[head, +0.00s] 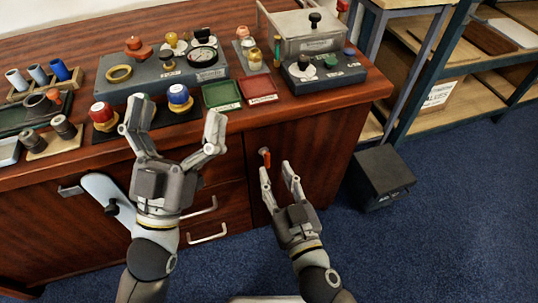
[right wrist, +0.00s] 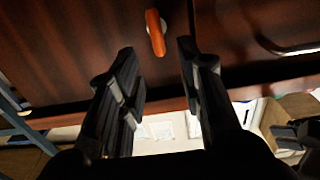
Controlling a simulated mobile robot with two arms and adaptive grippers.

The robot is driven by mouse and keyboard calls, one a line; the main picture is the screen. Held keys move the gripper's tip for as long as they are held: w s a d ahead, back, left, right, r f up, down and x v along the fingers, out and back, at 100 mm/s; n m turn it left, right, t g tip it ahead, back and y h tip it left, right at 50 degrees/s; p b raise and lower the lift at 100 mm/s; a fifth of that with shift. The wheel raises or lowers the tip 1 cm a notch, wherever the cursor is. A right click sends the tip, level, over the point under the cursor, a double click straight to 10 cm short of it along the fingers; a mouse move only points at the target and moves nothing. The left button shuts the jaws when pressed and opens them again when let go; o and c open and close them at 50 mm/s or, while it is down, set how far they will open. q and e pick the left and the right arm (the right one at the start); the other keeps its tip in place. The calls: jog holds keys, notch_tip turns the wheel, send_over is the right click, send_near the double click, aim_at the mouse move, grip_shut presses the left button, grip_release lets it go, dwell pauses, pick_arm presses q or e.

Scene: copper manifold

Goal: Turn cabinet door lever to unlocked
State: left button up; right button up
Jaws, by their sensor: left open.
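The orange cabinet door lever (head: 266,158) is on the dark red-brown cabinet door (head: 308,150) below the worktop's right part. In the right wrist view the lever (right wrist: 155,33) runs nearly up and down the picture, slightly tilted. My right gripper (head: 276,171) is open and empty, just in front of the lever. In the right wrist view the lever shows in the gap between its two fingers, towards and beyond their tips; I see no clear contact. My left gripper (head: 175,122) is open and empty, in front of the worktop edge, away from the lever.
Drawers with metal handles (head: 207,232) are left of the door. The worktop holds red and blue knobs, a green tray (head: 221,95), a red tray (head: 259,87) and control boxes. A black box (head: 383,177) stands on the blue carpet at right, near a shelf rack (head: 440,75).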

aim_at(268, 158)
jog(key=x, duration=0.4)
jog(key=shift+w, duration=0.1)
pick_arm(q)
jog(key=shift+w+f+g+p, duration=0.15)
jog(key=shift+w+f+g, duration=0.4)
jog(key=shift+f, duration=0.15)
jog(key=shift+w+f+g+p, duration=0.15)
jog(key=shift+w+f+g, duration=0.35)
jog(key=shift+f, duration=0.2)
pick_arm(e)
jog(key=shift+w+a, duration=0.25)
jog(key=shift+w, duration=0.45)
jog(key=shift+c, duration=0.4)
grip_shut()
